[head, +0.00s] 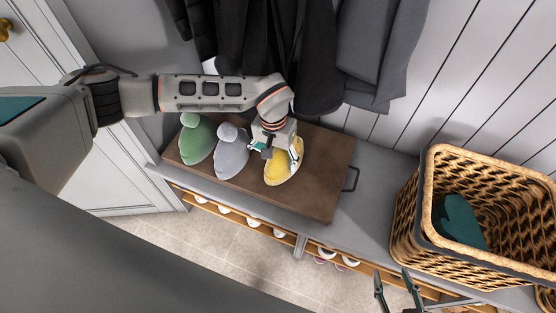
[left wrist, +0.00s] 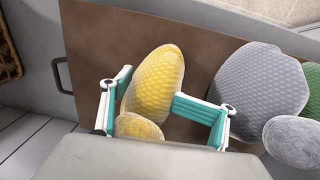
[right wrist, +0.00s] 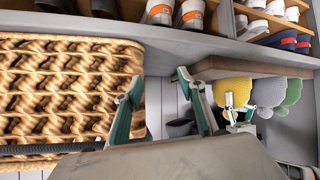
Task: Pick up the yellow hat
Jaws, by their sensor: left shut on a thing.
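The yellow hat (head: 282,170) lies on a brown tray (head: 320,190) on the bench, right of a grey hat (head: 230,155) and a green hat (head: 197,140). My left gripper (head: 275,150) is over the yellow hat from above. In the left wrist view its teal-padded fingers (left wrist: 152,92) are shut on the yellow hat (left wrist: 155,85), one on each side, near the pompom. The hat still appears to rest on the tray. My right gripper (head: 395,287) is open and empty at the lower right, beside the basket; its fingers stand apart in the right wrist view (right wrist: 160,95).
A wicker basket (head: 405,215) with a teal item (head: 459,221) inside stands on the right of the bench. Dark coats (head: 305,50) hang behind the tray. Shoes (head: 252,222) sit on the shelf below. The tray's right end is clear.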

